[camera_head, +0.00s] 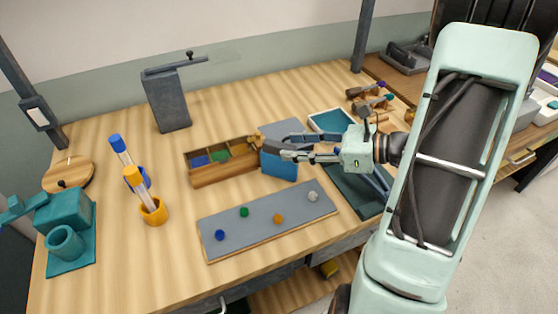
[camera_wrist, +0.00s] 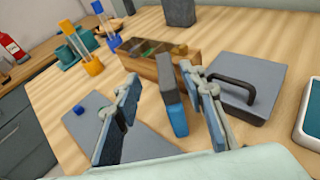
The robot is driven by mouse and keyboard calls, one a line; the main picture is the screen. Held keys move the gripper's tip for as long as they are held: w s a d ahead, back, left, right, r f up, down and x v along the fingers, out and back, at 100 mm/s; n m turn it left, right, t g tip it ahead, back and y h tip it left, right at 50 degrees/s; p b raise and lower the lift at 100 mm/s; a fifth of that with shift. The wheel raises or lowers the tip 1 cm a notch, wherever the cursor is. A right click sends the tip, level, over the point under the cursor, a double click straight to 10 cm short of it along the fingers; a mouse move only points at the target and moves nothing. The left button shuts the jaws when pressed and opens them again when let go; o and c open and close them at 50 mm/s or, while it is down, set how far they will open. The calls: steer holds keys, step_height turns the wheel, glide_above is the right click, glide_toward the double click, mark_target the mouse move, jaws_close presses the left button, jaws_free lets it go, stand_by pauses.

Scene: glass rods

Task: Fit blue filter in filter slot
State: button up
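The blue filter is a blue plate (camera_head: 279,166) with a dark grey top part, at the right end of the wooden box. It also shows in the wrist view (camera_wrist: 178,119), with the grey part upright above the blue. The wooden box (camera_head: 226,178) has several compartments, with blue (camera_head: 200,161) and green (camera_head: 220,156) pieces or panels inside; which compartment is the filter slot I cannot tell. My gripper (camera_head: 285,147) is at the filter, fingers apart. In the wrist view my gripper (camera_wrist: 165,98) has the filter between its fingers, nearer the right one. Contact is unclear.
A grey board (camera_head: 265,225) with several coloured knobs lies in front. A grey lid with a handle (camera_wrist: 255,104) lies right of the box. Blue and orange cups (camera_head: 153,212) with rods stand left. A grey stand (camera_head: 167,103) is behind; a teal tray (camera_head: 328,121) is right.

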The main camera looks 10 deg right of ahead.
mark_target(284, 145)
steer(key=x, duration=0.5)
steer(key=shift+w+d+f, duration=0.2)
steer(key=shift+w+f, duration=0.05)
steer(key=shift+c, duration=0.4)
jaws_close()
